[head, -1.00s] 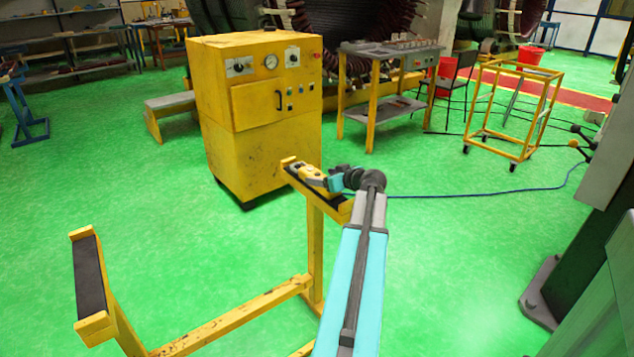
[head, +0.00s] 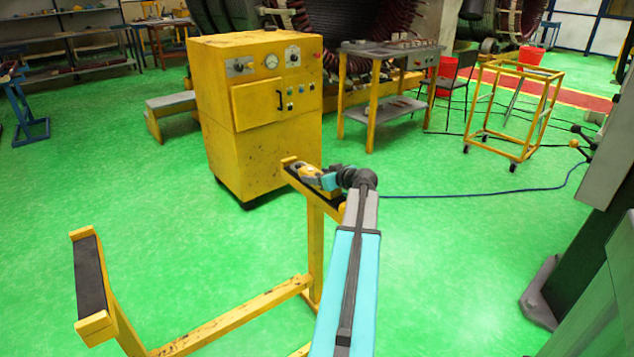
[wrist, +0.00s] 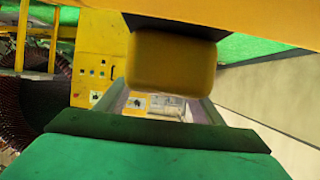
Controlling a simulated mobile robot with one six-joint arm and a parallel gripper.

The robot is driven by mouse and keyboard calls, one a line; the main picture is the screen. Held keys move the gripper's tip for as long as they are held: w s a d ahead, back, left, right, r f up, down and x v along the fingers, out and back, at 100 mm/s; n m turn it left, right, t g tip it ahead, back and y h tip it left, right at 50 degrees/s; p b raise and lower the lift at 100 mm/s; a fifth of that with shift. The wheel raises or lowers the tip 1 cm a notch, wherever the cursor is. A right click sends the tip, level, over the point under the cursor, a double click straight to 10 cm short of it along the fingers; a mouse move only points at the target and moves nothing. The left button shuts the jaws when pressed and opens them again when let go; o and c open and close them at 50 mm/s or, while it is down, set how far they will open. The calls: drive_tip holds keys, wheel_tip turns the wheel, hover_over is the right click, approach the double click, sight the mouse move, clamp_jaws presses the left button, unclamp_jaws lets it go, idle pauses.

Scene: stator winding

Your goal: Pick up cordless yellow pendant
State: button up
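The yellow pendant (head: 308,171) lies on the black-padded end of a yellow stand (head: 338,203). In the wrist view, the pendant's blunt yellow end (wrist: 170,62) is close ahead, against the dark pad. My gripper (head: 322,180) is at the pendant's near right end, partly hidden by my wrist. In the wrist view, my gripper's grey fingers (wrist: 162,103) stand apart, with the background showing between them. The pendant's end is at their far ends; contact is not clear.
The stand's other padded arm (head: 77,236) is at the left. A yellow cabinet (head: 245,160) stands behind the pendant. A workbench (head: 385,55) and a yellow frame cart (head: 515,110) stand farther back. Green floor is open on both sides.

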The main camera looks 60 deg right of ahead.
drive_tip(key=c, duration=1.3)
drive_tip(key=shift+c, duration=0.2)
drive_tip(key=shift+r, duration=0.2)
